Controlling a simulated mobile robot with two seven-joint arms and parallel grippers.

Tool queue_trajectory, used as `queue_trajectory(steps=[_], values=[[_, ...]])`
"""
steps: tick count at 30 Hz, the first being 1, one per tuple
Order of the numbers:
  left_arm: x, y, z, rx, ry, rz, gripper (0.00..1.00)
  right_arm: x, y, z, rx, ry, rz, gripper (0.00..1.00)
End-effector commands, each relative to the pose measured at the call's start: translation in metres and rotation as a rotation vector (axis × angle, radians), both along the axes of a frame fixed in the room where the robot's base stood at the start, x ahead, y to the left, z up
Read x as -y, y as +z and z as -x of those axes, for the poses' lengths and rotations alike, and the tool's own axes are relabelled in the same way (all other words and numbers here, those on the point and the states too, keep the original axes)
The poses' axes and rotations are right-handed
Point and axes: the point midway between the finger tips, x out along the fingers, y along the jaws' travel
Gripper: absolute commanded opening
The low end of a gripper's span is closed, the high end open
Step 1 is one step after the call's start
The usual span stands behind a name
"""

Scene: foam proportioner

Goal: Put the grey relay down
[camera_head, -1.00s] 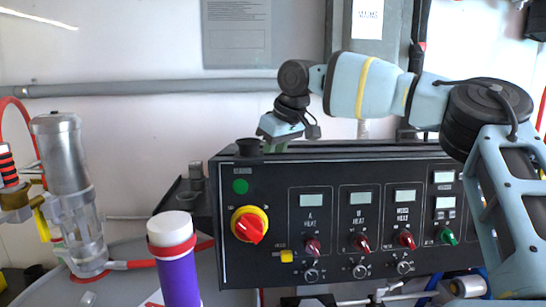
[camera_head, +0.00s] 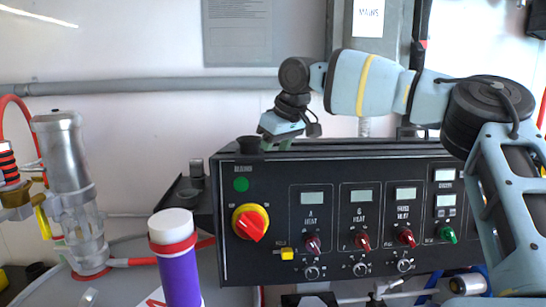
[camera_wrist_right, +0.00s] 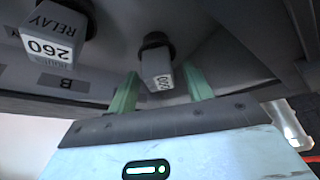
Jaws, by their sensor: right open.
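In the right wrist view a small grey block-shaped relay (camera_wrist_right: 157,68) sits between the green fingers of my right gripper (camera_wrist_right: 160,92). The fingers are apart, with a gap on each side of the relay. Its far end meets a dark round collar, and its printed label is too small to read. A second grey relay marked 260 (camera_wrist_right: 52,38) is at the upper left, outside the fingers. In the head view my right gripper (camera_head: 280,144) is at the top left edge of the black control panel, and the relay cannot be made out there. My left gripper is out of view.
The control panel (camera_head: 285,262) with knobs and displays fills the centre. A purple bottle with a white lid (camera_head: 172,222) stands in front of its left side. A clear-and-metal cylinder (camera_head: 68,165) with a red hose is at far left.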

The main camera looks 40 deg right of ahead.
Motion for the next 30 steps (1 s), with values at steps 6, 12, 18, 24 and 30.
queue_trajectory(steps=[6,12,18,24,30], values=[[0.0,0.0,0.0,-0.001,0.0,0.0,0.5,0.001,0.034,0.013,0.006,0.0,0.0,0.5],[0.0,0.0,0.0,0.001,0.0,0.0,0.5,0.002,0.073,0.029,0.006,0.0,0.0,0.5],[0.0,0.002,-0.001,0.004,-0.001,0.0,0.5,0.003,0.099,0.04,0.004,0.0,0.002,0.5],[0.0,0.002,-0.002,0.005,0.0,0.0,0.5,0.004,0.109,0.045,0.001,0.001,0.0,0.5],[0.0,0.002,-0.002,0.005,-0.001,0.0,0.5,0.004,0.109,0.045,0.001,0.001,0.0,0.5]])
